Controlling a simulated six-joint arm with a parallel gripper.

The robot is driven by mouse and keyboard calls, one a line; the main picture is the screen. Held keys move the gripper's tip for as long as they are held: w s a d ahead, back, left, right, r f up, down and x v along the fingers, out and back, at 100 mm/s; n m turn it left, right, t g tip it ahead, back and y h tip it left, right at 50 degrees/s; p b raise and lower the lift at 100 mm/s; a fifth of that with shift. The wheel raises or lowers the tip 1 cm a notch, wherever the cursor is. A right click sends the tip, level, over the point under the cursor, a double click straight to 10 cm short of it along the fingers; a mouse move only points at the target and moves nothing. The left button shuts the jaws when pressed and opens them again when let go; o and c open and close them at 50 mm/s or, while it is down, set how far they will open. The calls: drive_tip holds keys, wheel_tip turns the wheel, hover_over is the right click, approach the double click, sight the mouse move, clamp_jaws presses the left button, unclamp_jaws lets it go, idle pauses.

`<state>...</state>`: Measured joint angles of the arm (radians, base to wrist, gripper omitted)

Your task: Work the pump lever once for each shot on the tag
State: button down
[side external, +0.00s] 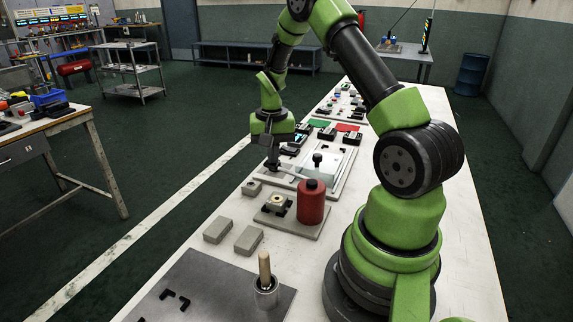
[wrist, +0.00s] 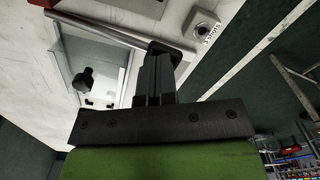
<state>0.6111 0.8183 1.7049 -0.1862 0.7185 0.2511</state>
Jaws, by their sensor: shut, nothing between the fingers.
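The pump lever is a grey bar (wrist: 110,28) running across the upper left of the wrist view, with a dark end by my fingertips. In the side view the bar (side external: 289,172) runs from near my gripper (side external: 273,166) toward the red cylinder (side external: 311,203). My gripper (wrist: 158,55) is shut and empty, its fingertips at the lever's outer end; I cannot tell whether they touch it. A tag reading "3 shots" (wrist: 211,34) lies beside a small grey block with a round fitting (wrist: 203,26); the block also shows in the side view (side external: 251,188).
A clear-topped case with a dark knob (wrist: 86,78) lies beside the lever. Several small items line the bench beyond.

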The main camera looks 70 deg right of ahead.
drive_tip(key=shift+r, duration=2.8)
drive_tip(key=shift+r, duration=0.1)
wheel_tip(320, 180, up, 4)
drive_tip(key=shift+f, duration=3.15)
drive_tip(key=shift+f, duration=0.1)
drive_tip(key=shift+f, duration=3.15)
drive_tip(key=shift+r, duration=4.3)
